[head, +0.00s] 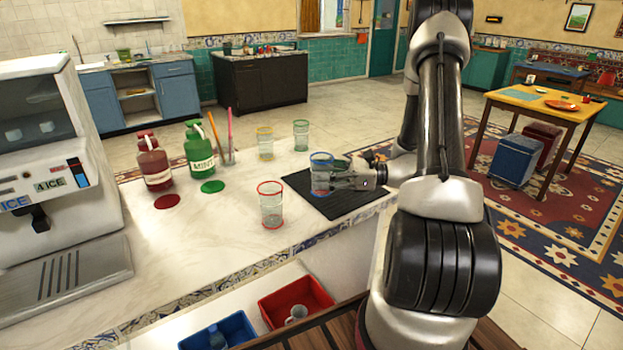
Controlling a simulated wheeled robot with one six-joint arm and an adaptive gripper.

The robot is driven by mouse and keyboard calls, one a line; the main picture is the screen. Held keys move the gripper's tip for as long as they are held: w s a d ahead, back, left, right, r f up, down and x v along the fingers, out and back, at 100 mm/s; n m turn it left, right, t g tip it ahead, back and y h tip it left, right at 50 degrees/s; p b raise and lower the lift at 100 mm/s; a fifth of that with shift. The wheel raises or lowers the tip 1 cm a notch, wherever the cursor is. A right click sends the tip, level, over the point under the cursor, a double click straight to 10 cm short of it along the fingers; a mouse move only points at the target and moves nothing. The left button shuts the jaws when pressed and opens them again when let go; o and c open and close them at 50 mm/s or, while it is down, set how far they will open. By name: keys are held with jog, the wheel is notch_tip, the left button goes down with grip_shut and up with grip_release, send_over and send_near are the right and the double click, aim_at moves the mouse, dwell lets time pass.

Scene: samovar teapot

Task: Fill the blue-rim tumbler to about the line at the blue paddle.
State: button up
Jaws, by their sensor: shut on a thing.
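The blue-rim tumbler (321,160) is a clear glass standing upright on the dark mat (340,202). My gripper (330,180) reaches in from the right and is shut on it below the rim. The fingers cover part of the glass, so I cannot tell any fill line or contents. A white dispenser (90,135) with ICE labels stands at the far left, with a black spout (38,218) over a ribbed drip tray (70,285).
A red-rim tumbler (271,206), yellow-rim tumbler (265,145) and green-rim tumbler (301,135) stand nearby. A red bottle (153,163), green MINT bottle (200,153) and straws (230,135) stand behind. Bare counter (185,245) lies between dispenser and red-rim tumbler. Red bin (318,287) and blue bin (240,322) sit below.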

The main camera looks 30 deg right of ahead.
jog(key=w+a+r+m+t+h, duration=0.2)
jog(key=w+m+t+h, duration=0.2)
jog(key=w+h, duration=0.1)
jog(key=w+a+r+m+t+h, duration=0.3)
jog(key=w+m+t+h, duration=0.2)
jog(key=w, duration=0.3)
jog(key=shift+a+h, duration=0.15)
jog(key=shift+h, duration=0.35)
jog(key=shift+r, duration=0.1)
